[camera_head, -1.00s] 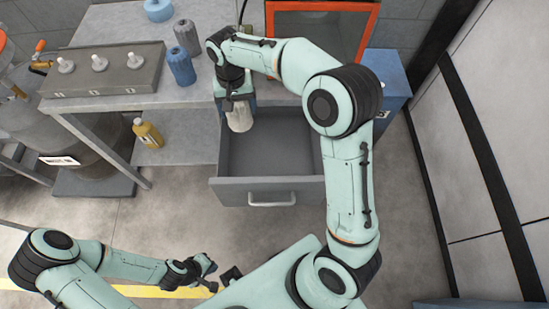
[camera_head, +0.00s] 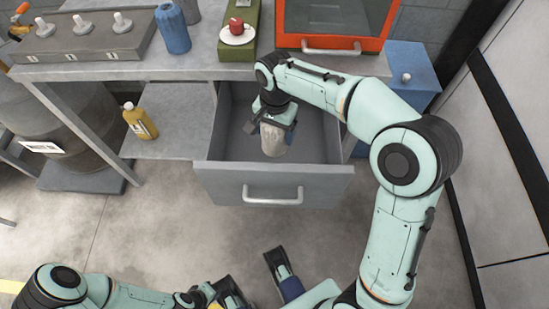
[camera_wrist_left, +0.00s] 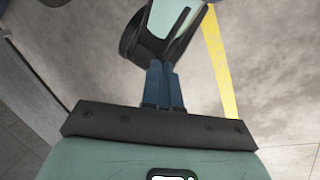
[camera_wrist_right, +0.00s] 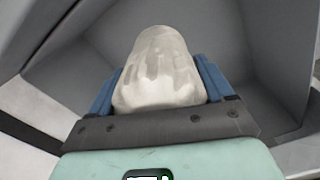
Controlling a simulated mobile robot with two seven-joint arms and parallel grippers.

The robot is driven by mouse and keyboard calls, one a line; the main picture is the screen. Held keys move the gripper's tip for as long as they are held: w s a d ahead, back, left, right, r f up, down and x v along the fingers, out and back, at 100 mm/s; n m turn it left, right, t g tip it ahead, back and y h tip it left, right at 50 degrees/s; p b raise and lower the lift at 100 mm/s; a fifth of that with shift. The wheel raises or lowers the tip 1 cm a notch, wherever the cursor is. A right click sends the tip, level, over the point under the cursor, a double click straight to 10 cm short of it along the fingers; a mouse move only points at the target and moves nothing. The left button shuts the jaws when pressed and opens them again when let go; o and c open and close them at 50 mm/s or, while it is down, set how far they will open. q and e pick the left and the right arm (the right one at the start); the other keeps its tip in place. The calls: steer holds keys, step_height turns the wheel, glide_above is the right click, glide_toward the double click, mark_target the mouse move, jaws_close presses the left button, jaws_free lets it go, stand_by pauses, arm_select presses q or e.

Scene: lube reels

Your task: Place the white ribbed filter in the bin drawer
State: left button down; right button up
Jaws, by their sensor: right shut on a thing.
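The white ribbed filter (camera_head: 274,143) is held in my right gripper (camera_head: 275,126). It hangs inside the outline of the open grey bin drawer (camera_head: 272,186), near the drawer's middle. In the right wrist view the filter (camera_wrist_right: 158,70) sits between the two blue fingers, with grey drawer walls around it. I cannot tell whether it touches the drawer floor. My left gripper (camera_head: 224,293) is low in the head view, away from the drawer. In the left wrist view its blue fingers (camera_wrist_left: 163,85) are together with nothing between them.
The workbench (camera_head: 140,70) above the drawer carries a grey block with knobs (camera_head: 84,36), a blue bottle (camera_head: 173,30) and a green scale-like device (camera_head: 240,38) with a red item. An orange-framed box (camera_head: 335,42) stands beside it. A yellow bottle (camera_head: 140,121) is on the lower shelf.

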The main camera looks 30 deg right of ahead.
arm_select(q)
steer(key=w+a+f+t+y+b, duration=0.1)
steer(key=w+a+f+t+b, duration=0.1)
steer(key=w+f, duration=0.3)
steer(key=shift+w+a+b, duration=0.6)
steer(key=shift+w+b, duration=0.1)
steer(key=shift+b, duration=0.15)
arm_select(e)
step_height(320, 180, down, 16)
steer(key=shift+r, duration=0.25)
steer(key=shift+f, duration=0.1)
steer(key=shift+f, duration=0.1)
steer(key=o, duration=1.1)
arm_select(q)
steer(key=shift+w, duration=0.1)
steer(key=s+d+r+g+p, duration=0.1)
steer(key=s+d+r+p, duration=0.1)
steer(key=s, duration=0.3)
steer(key=shift+s+d+r+g+h+p, duration=0.15)
steer(key=shift+d+r+g+h+p, duration=0.2)
steer(key=shift+r+p, duration=0.4)
arm_select(e)
step_height(320, 180, up, 12)
steer(key=shift+r, duration=0.25)
arm_select(q)
steer(key=shift+a+r, duration=0.1)
